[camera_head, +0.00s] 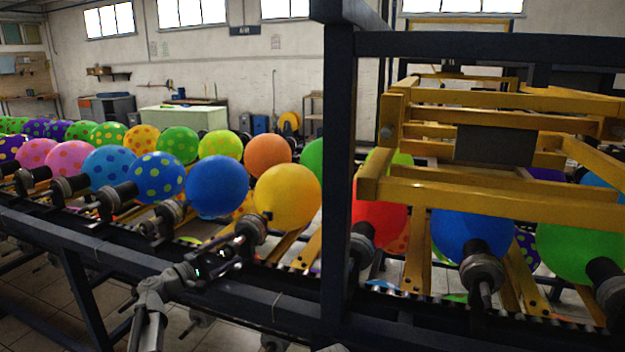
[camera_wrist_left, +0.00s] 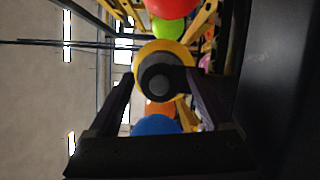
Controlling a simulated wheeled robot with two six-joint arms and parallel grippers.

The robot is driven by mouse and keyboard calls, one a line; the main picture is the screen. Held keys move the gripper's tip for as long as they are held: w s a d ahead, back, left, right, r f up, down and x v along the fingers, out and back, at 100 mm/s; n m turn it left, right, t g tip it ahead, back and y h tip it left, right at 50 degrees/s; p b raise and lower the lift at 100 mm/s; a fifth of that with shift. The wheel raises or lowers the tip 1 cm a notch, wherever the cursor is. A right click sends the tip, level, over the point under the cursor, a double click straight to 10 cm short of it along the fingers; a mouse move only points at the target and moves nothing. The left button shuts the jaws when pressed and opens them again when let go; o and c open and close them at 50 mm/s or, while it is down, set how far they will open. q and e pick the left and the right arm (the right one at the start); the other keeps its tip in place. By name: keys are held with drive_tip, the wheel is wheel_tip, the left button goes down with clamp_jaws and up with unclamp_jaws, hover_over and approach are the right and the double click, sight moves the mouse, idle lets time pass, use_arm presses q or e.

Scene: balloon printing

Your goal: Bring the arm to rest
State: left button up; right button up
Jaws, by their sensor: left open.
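My left arm comes in low at the left of the head view. Its gripper (camera_head: 243,242) is at the front rail, close to the dark round holder (camera_head: 252,227) of a plain yellow balloon (camera_head: 288,196). In the left wrist view the two dark fingers (camera_wrist_left: 160,85) stand apart, one on each side of this holder, with the yellow balloon (camera_wrist_left: 178,52) behind it. Gaps seem to show between the fingers and the holder; I cannot tell whether they touch. My right gripper is not in view.
A dark conveyor frame (camera_head: 285,305) carries a row of balloons on holders. A blue balloon (camera_head: 217,185) is left of the yellow one. A dark upright post (camera_head: 337,180) stands to its right, with a yellow press frame (camera_head: 490,195) beyond.

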use_arm(q)
drive_tip(key=shift+f, duration=0.1)
drive_tip(key=v, duration=0.7)
drive_tip(key=shift+s+a+b, duration=0.25)
drive_tip(key=shift+b, duration=0.15)
drive_tip(key=x, duration=0.5)
drive_tip(key=p+x, duration=0.1)
drive_tip(key=x, duration=0.2)
drive_tip(key=shift+r, duration=0.25)
drive_tip(key=m+g+y+p, duration=0.1)
drive_tip(key=m+p, duration=0.2)
drive_tip(key=m, duration=0.1)
drive_tip(key=m+g+y+p, duration=0.1)
drive_tip(key=m+y+p, duration=0.1)
drive_tip(key=m+p, duration=0.2)
drive_tip(key=shift+s+r, duration=0.1)
drive_tip(key=shift+s, duration=0.05)
drive_tip(key=m+y+p, duration=0.2)
drive_tip(key=m, duration=0.1)
drive_tip(key=m+y, duration=0.1)
drive_tip(key=m, duration=0.2)
drive_tip(key=shift+y+p, duration=0.4)
drive_tip(key=shift+s+a, duration=0.1)
